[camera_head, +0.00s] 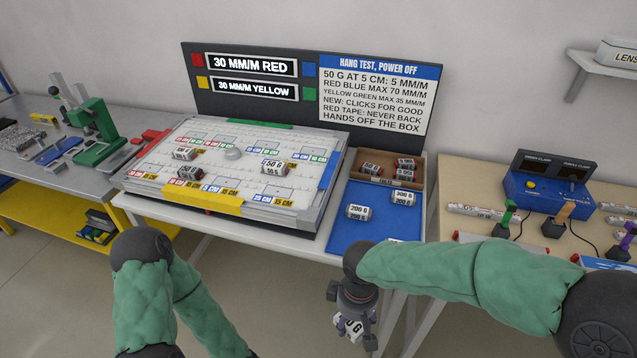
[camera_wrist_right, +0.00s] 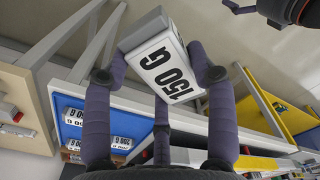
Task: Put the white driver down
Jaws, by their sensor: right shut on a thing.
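My right gripper (camera_head: 350,312) is shut on a white block marked 150 G (camera_wrist_right: 168,62), the white thing it holds. In the head view, part of the block (camera_head: 347,328) shows between the fingers, low in front of the table edge. In the right wrist view, the purple-grey fingers (camera_wrist_right: 160,80) close around the block, which is tilted and clear of any surface. A blue mat (camera_head: 385,228) lies on the table beyond the gripper, with white blocks marked 200 G (camera_head: 357,212) and 300 G (camera_head: 404,197) on it. My left gripper is out of view.
A white light box (camera_head: 215,158) with coloured edges bears several small blocks, one marked 50 G (camera_head: 272,166). A wooden tray (camera_head: 415,162) with red-banded blocks stands behind the mat. A sign board (camera_head: 310,60) stands behind. The mat's front is clear. Side benches (camera_head: 470,175) flank the table.

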